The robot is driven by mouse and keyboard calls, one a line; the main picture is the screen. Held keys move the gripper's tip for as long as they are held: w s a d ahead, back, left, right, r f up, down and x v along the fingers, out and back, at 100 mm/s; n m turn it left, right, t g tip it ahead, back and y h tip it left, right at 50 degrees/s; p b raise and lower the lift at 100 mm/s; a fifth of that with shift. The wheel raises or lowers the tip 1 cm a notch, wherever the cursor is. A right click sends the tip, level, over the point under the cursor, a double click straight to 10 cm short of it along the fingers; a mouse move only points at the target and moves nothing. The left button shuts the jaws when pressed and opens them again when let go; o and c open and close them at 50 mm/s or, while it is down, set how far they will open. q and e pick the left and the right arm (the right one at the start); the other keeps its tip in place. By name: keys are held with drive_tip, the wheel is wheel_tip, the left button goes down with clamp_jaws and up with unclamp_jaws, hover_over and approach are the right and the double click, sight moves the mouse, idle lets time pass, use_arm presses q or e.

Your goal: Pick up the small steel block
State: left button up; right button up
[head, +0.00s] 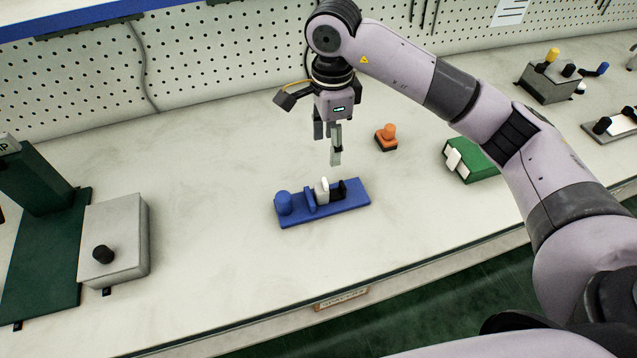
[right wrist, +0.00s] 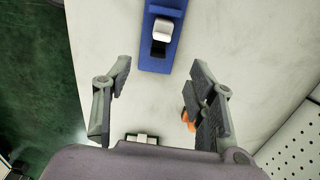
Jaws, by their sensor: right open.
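A small, light-coloured block (head: 322,191), which looks like the steel block, sits on a blue fixture (head: 353,203) in the middle of the bench, between a blue upright plate and a black part. In the right wrist view the block (right wrist: 163,29) is near the top of the picture, on the blue fixture (right wrist: 155,65). My right gripper (head: 328,147) points down above and a little behind the fixture, apart from the block. Its fingers are open and empty in the right wrist view (right wrist: 161,70). My left gripper is not in view.
An orange-topped black piece (head: 387,138) stands behind and right of the fixture. A green box (head: 472,163) lies farther right. A grey box with a black knob (head: 114,245) stands at left. The bench around the fixture is clear. A perforated wall (head: 210,60) runs behind.

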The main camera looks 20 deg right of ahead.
drive_tip(key=p, duration=0.1)
approach(324, 187)
drive_tip(key=shift+s+d+f, duration=0.4)
drive_tip(key=shift+s+f, duration=0.1)
wheel_tip(324, 187, down, 3)
drive_tip(key=shift+w+p, duration=0.15)
drive_tip(key=shift+p, duration=0.4)
drive_tip(key=shift+a+f, duration=0.1)
drive_tip(key=shift+f, duration=0.8)
drive_tip(key=f, duration=0.1)
drive_tip(key=f+p, duration=0.1)
drive_tip(key=f, duration=0.1)
drive_tip(key=f+p, duration=0.1)
drive_tip(key=shift+w+a+f, duration=0.2)
drive_tip(key=shift+w+a, duration=0.15)
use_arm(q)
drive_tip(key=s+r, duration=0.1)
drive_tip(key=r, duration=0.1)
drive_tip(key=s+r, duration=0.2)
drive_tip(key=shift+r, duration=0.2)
use_arm(e)
drive_tip(key=shift+f, duration=0.25)
drive_tip(key=shift+c, duration=0.4)
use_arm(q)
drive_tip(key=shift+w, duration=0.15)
use_arm(e)
clamp_jaws()
